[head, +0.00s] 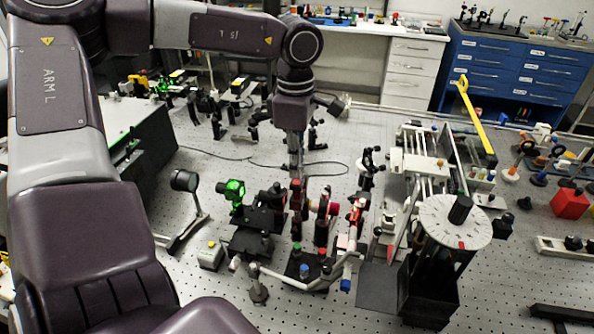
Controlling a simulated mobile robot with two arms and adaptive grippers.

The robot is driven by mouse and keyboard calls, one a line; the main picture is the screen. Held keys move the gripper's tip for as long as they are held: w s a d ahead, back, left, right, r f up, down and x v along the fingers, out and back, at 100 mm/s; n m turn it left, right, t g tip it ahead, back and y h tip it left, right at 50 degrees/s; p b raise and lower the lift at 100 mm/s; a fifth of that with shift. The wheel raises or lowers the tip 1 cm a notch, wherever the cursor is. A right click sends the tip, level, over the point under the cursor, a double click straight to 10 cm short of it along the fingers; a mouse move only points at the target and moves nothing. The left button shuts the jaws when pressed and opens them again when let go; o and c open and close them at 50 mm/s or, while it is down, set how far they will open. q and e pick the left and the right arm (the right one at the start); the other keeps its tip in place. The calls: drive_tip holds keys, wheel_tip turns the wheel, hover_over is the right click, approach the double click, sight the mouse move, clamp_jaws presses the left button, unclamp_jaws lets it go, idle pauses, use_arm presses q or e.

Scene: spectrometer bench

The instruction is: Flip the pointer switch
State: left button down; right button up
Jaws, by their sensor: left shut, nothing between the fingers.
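A white round dial (438,222) with red marks and a black knob (461,209) stands on a dark box-shaped mount at the right of the bench. I cannot tell for sure whether this knob is the pointer switch. A small grey box with a yellow button (211,245) sits on the bench left of centre. My left gripper (296,172) points straight down over the middle of the bench, shut and empty, among the optical mounts. Its fingertips are hard to tell from the dark and red parts behind them. It is clear of the dial. My right gripper is out of view.
Black and red optical mounts (325,215) crowd the bench below my left gripper. A green-lit mount (235,194) stands to their left. A long yellow bar (474,115) rises behind the dial. A red block (570,203) is at far right. The perforated bench is clearer at front centre.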

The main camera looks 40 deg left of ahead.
sight(296, 183)
use_arm(q)
drive_tip(key=shift+r+p, duration=1.25)
drive_tip(key=shift+r, duration=1.35)
